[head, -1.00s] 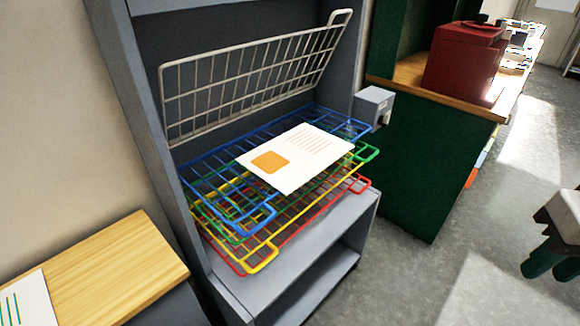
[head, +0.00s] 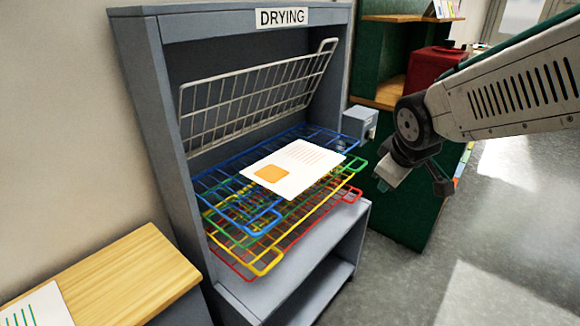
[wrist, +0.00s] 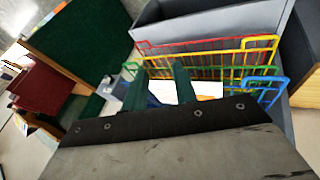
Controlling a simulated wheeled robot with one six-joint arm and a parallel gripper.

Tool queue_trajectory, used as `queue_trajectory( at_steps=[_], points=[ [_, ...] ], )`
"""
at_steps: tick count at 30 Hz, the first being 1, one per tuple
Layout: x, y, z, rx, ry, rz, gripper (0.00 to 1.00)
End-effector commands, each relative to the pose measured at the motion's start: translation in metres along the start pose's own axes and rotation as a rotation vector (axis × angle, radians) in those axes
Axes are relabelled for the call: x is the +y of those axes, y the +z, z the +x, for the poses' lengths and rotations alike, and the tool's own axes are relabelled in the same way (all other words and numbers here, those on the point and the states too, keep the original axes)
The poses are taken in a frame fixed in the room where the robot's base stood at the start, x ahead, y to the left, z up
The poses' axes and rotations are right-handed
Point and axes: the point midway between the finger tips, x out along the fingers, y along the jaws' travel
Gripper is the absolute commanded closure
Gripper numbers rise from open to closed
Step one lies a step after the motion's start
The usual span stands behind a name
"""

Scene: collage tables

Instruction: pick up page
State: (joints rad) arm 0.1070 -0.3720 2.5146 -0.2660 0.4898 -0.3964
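The page (head: 293,168) is a white sheet with an orange square and thin reddish lines. It lies flat on the blue wire shelf (head: 228,179) of the grey drying rack (head: 138,60). My gripper (head: 384,186) hangs to the right of the rack, apart from the page and empty. In the wrist view its two dark green fingers (wrist: 161,84) stand apart. Part of the page (wrist: 210,90) shows beyond them there, and the rest is hidden by the fingers and the gripper body.
A raised white wire shelf (head: 250,100) tilts above the page. Green, yellow and red shelves (head: 262,268) lie below it. A grey box (head: 360,121) sits at the rack's right side. A wooden tabletop (head: 125,275) at left bears another sheet (head: 38,305) with green lines. Floor is clear at right.

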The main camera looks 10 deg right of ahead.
Motion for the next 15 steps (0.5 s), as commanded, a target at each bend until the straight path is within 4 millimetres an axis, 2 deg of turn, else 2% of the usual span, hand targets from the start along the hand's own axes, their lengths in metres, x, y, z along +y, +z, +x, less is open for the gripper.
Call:
queue_trajectory(
  at_steps=[1,4,7,11,15],
  points=[
    [0.012,-0.011,0.025,0.038,0.029,-0.09,0.72],
    [0.031,-0.039,0.067,0.155,0.1,-0.3,0.72],
    [0.042,-0.062,0.107,0.279,0.166,-0.493,0.72],
    [0.039,-0.085,0.152,0.465,0.245,-0.739,0.72],
    [0.021,-0.096,0.189,0.691,0.34,-0.945,0.72]
  ],
)
